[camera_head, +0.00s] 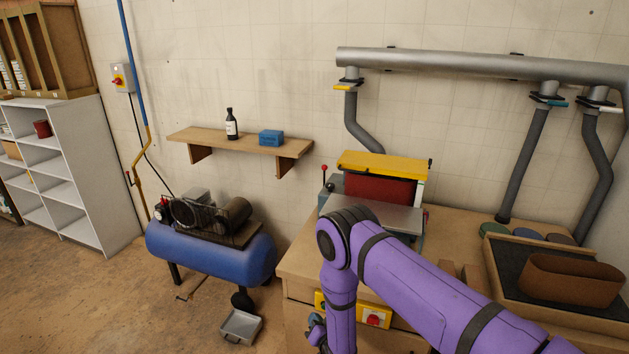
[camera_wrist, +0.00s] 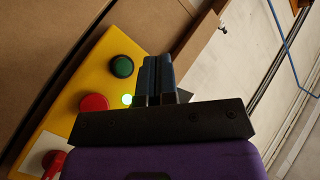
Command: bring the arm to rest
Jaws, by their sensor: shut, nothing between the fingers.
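My purple arm crosses the right half of the head view, its elbow in front of the machine on the bench and its forearm hanging down at the bench's front. My gripper (camera_wrist: 156,75) shows in the wrist view with its two dark fingers together and nothing between them. The same box (camera_head: 340,312) is on the bench front in the head view. I cannot tell whether the fingers touch it.
The wooden bench (camera_head: 300,262) holds a machine with a yellow top (camera_head: 378,165) and a tray with a brown curved piece (camera_head: 570,280). A blue compressor (camera_head: 210,252) stands left of the bench, with a grey pan (camera_head: 240,327) on the floor. Open floor lies at lower left.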

